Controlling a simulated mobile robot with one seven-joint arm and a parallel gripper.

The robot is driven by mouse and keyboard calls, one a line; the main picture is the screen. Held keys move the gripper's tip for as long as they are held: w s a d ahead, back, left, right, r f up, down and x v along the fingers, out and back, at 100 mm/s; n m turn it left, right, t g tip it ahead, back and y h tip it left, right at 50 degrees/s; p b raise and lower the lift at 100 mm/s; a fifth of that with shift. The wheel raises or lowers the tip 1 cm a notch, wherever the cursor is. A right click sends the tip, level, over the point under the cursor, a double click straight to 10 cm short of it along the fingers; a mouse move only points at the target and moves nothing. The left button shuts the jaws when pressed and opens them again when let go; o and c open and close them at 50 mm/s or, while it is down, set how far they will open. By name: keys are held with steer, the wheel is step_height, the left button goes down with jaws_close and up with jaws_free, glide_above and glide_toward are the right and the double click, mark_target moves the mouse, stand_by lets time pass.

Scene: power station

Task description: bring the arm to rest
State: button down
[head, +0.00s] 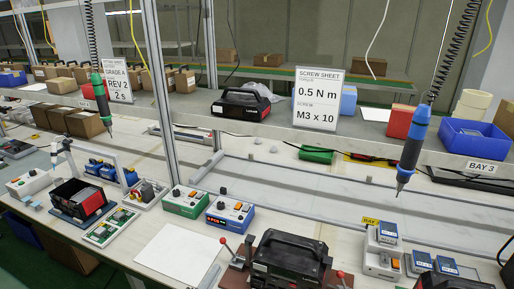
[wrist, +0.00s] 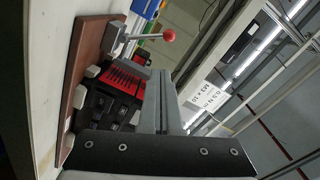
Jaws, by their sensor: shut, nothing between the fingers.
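My gripper (wrist: 160,88) shows in the wrist view as grey fingers pressed together above a black crossbar with several screws. The fingers are shut with nothing between them. Behind them in that tilted view is a black and red device (wrist: 112,98) on a brown base plate (wrist: 92,48); I cannot tell how far off it is. In the head view I cannot make out my gripper for certain. There the black device (head: 288,262) sits on the bench at the bottom middle.
A lever with a red ball (wrist: 168,34) stands by the device. In the head view a screwdriver (head: 411,145) hangs on a coiled cable at right. Green and blue control boxes (head: 186,202), a white sheet (head: 178,252) and small grey units (head: 383,250) are on the bench. The bench's back middle is mostly clear.

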steer(key=d+r+m+g+h, duration=0.5)
steer(key=d+r+m+g, duration=0.7)
steer(key=d+m, duration=0.8)
steer(key=s+d+r+m+g+y, duration=0.25)
steer(key=s+r+m, duration=0.2)
steer(key=m, duration=0.35)
steer(key=s+d+r+m+g+y, duration=0.1)
steer(key=s+d+r+m, duration=0.25)
steer(key=r+m, duration=0.35)
steer(key=s+d+r+m+t+y, duration=0.1)
steer(key=s+r+m+t+y, duration=0.1)
steer(key=s+m, duration=0.4)
steer(key=s+d+r+m+t+y, duration=0.2)
steer(key=s+r+m+y, duration=0.3)
steer(key=m, duration=0.9)
steer(key=shift+s+r, duration=0.75)
